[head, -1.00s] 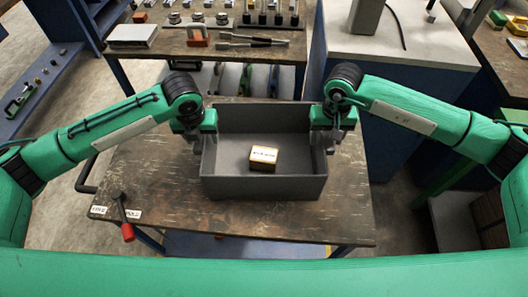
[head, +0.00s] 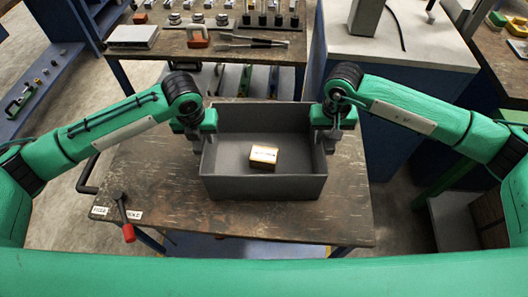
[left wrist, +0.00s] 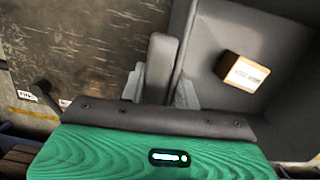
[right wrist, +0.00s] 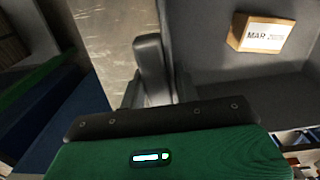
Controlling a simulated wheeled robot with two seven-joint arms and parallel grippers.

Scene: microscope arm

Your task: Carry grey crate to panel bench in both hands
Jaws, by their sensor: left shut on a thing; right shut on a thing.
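The grey crate (head: 262,187) is an open box over the brown worn table (head: 150,180) in the head view. A small wooden block with a white label (head: 263,157) lies inside it; the label shows in the right wrist view (right wrist: 264,35). My left gripper (head: 203,140) is shut on the crate's left wall, and my right gripper (head: 325,137) is shut on its right wall. The left wrist view shows the left fingers (left wrist: 165,85) around the wall. I cannot tell whether the crate's bottom touches the table.
A bench with tools (head: 220,48) stands at the back. A blue cabinet with a pale top (head: 395,45) is at the back right. A grey floor gap separates table and bench.

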